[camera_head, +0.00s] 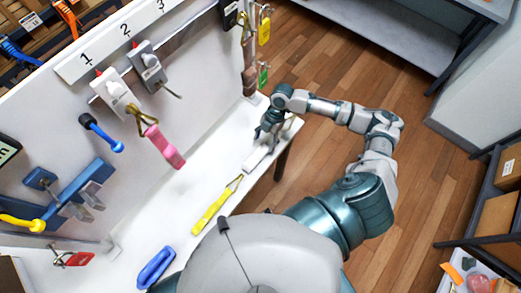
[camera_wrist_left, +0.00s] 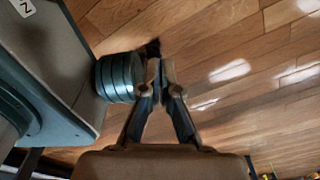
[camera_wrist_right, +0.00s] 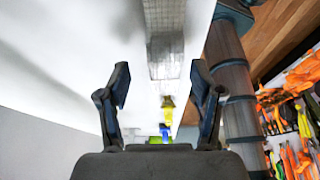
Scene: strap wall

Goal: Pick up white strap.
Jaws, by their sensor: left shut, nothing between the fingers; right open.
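The white strap (camera_head: 257,156) lies on the white shelf (camera_head: 222,165) near its right end, close to the floor-side edge. My right gripper (camera_head: 268,128) is just beyond the strap's far end in the head view, open and empty. In the right wrist view, a pale grey-white woven band (camera_wrist_right: 165,45), apparently the strap, runs down from the top, in line with the gap between the open fingers (camera_wrist_right: 161,90). Whether they touch it cannot be told. My left gripper (camera_wrist_left: 161,75) is shut and empty over the wooden floor; it is not visible in the head view.
A yellow strap (camera_head: 214,207) and a blue strap (camera_head: 155,268) lie nearer on the shelf. A pink strap (camera_head: 163,147) hangs from the white wall panel, which also holds switches and padlocks (camera_head: 264,27). Wooden floor (camera_head: 330,80) is open right of the shelf.

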